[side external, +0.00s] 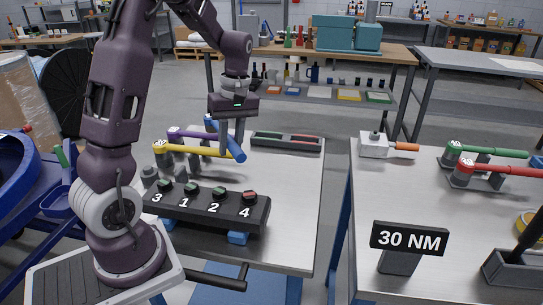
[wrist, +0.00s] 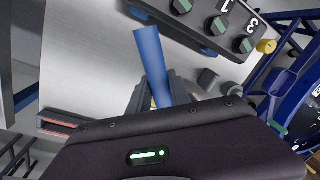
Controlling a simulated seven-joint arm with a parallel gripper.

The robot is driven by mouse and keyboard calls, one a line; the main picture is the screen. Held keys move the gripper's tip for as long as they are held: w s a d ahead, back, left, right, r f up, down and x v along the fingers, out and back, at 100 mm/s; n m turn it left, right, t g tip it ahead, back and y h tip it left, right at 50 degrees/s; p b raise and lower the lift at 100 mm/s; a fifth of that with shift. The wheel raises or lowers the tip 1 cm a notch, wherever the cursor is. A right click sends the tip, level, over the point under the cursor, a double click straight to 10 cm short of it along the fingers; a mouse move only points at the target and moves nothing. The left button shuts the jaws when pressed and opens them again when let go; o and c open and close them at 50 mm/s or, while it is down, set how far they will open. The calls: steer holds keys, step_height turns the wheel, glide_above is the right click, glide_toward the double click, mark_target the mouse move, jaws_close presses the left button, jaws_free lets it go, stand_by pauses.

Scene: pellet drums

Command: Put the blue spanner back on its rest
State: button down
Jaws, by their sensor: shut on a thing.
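The blue spanner (side external: 233,147) is in my gripper (side external: 231,150), tilted, above the left table. In the wrist view its blue handle (wrist: 150,52) sticks out from between my two dark fingers (wrist: 158,98), which are shut on it. Its head end is mostly hidden by my gripper there. A yellow spanner (side external: 185,149) and a purple spanner (side external: 190,133) lie close by on grey rests, left of my gripper in the side view. I cannot make out an empty rest for the blue spanner with certainty.
A black block (side external: 206,210) with several numbered knobs stands at the table's front. A dark tray (side external: 286,142) lies at the back. The right table holds a green spanner (side external: 490,152), a red spanner (side external: 500,169) and a 30 NM sign (side external: 408,240). The left table's right part is clear.

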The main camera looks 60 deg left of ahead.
steer(key=s+a+r+n+h, duration=0.1)
steer(key=s+a+n, duration=0.4)
steer(key=s+n, duration=0.3)
steer(key=shift+a+n+h, duration=0.2)
steer(key=shift+n+h, duration=0.1)
steer(key=shift+n, duration=0.8)
steer(key=shift+w+f, duration=0.1)
steer(key=shift+f, duration=3.3)
steer(key=shift+f, duration=0.55)
